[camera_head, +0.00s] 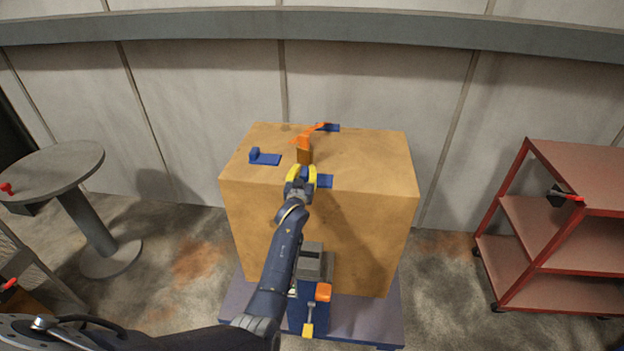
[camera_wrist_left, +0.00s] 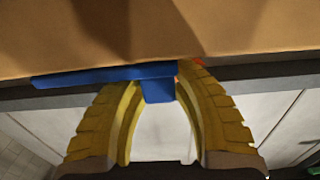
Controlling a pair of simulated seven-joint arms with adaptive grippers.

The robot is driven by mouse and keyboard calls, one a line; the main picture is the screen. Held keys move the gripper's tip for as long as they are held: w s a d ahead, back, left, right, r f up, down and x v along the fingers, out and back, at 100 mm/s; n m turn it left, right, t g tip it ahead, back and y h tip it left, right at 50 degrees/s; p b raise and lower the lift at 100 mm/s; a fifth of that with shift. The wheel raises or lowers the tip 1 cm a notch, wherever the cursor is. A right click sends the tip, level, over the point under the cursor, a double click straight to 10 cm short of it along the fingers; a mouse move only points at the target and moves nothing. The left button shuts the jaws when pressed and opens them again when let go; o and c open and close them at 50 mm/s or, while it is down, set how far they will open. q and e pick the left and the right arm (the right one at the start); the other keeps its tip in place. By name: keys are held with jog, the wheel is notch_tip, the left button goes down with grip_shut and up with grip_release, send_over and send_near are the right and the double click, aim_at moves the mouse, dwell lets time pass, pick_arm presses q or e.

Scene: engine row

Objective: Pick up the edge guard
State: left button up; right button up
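Three blue pieces lie on the top of a large tan block (camera_head: 350,160): one at the left with a raised end (camera_head: 265,158), one at the back (camera_head: 330,127), and one at the near edge (camera_head: 325,181). Which of them is the edge guard I cannot tell for sure. My left gripper (camera_head: 302,172), with yellow fingers, is at the near edge, just left of the near blue piece. In the left wrist view its fingers (camera_wrist_left: 155,88) are spread, with the blue piece's short tab (camera_wrist_left: 158,91) between the tips. Contact is unclear. My right gripper is out of view.
An orange angled piece (camera_head: 312,134) stands on the block just beyond my left gripper, beside a brown part (camera_head: 304,155). A grey round table (camera_head: 60,165) stands at the left, a red shelf cart (camera_head: 560,205) at the right. The block's right top is clear.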

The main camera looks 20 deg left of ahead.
pick_arm(q)
grip_shut()
jog(key=shift+r, duration=0.15)
